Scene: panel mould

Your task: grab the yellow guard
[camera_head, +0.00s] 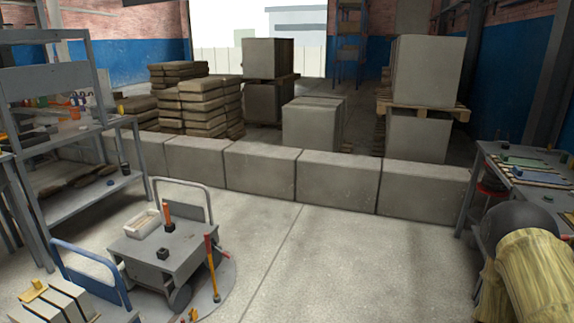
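Small yellow pieces show at the lower left. One yellow piece (33,291) lies on pale slabs by the blue-handled cart, and another (190,315) is cut off by the bottom edge. They are too small for me to tell which, if either, is the yellow guard. My gripper is not in view.
A grey cart (185,247) holds a white tray (141,223), an orange upright piece and a dark block. A long orange-yellow tool (212,268) leans beside it. Concrete blocks (337,182) form a low wall. A workbench (535,172) stands right. The middle floor is clear.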

